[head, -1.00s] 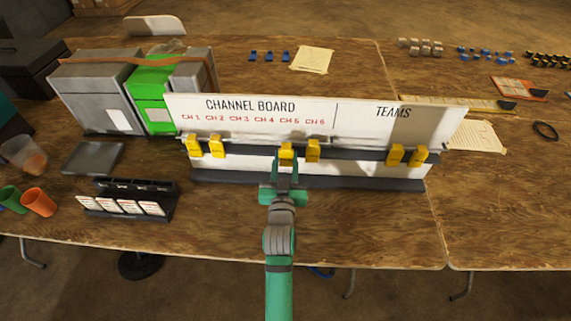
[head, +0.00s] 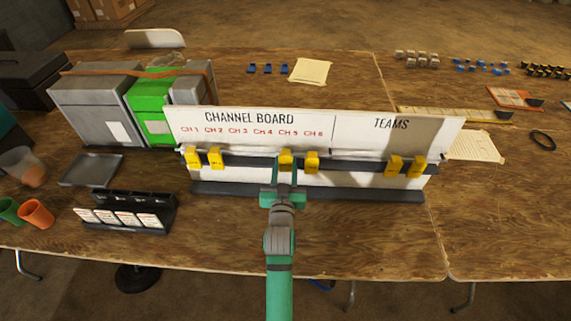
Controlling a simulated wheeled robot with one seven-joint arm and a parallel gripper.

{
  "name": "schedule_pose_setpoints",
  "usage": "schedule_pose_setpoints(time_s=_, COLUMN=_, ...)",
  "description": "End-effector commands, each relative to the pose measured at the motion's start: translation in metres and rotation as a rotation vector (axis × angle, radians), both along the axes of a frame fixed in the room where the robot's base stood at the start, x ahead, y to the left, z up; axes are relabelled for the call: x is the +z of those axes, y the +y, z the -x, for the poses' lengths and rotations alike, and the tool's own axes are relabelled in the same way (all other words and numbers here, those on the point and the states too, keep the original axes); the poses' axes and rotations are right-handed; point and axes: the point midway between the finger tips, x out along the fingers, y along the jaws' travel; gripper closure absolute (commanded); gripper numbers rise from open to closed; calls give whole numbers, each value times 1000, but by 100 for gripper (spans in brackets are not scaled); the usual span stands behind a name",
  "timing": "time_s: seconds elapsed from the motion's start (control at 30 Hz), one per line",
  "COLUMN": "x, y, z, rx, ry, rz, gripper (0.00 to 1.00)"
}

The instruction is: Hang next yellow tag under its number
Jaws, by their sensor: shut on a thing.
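The white channel board (head: 365,123) stands across the middle of the table, with red labels CH 1 to CH 6 and a TEAMS part at the right. Yellow tags hang on its dark rail: one under CH 1 (head: 192,157), one under CH 2 (head: 215,157) and one under CH 6 (head: 312,162). Two more tags (head: 393,166) hang under TEAMS. My gripper (head: 285,171) is in front of the board, shut on a yellow tag (head: 286,158) at the rail under CH 5. I cannot tell whether this tag is on a hook. No tag shows under CH 3 or CH 4.
A black rack with white cards (head: 130,208) stands front left. Grey and green cases (head: 148,97) stand behind the board's left end. Cups (head: 36,214) and a grey tray (head: 90,170) are at the left. The table right of the board's front is clear.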

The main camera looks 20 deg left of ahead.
Motion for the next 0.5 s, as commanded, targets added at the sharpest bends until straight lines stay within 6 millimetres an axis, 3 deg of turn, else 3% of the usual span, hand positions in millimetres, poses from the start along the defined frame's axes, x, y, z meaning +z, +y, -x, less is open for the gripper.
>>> schedule_pose_setpoints(time_s=0.27, x=-1, y=0, z=0, rx=0, ry=0, rz=0, gripper=89)
schedule_pose_setpoints(time_s=0.3, x=-1, y=0, z=0, rx=0, ry=0, rz=0, gripper=64)
schedule_pose_setpoints(time_s=0.37, x=-1, y=0, z=0, rx=0, ry=0, rz=0, gripper=50)
schedule_pose_setpoints(time_s=0.4, x=-1, y=0, z=0, rx=0, ry=0, rz=0, gripper=45)
schedule_pose_setpoints(time_s=0.5, x=0, y=0, z=0, rx=0, ry=0, rz=0, gripper=45)
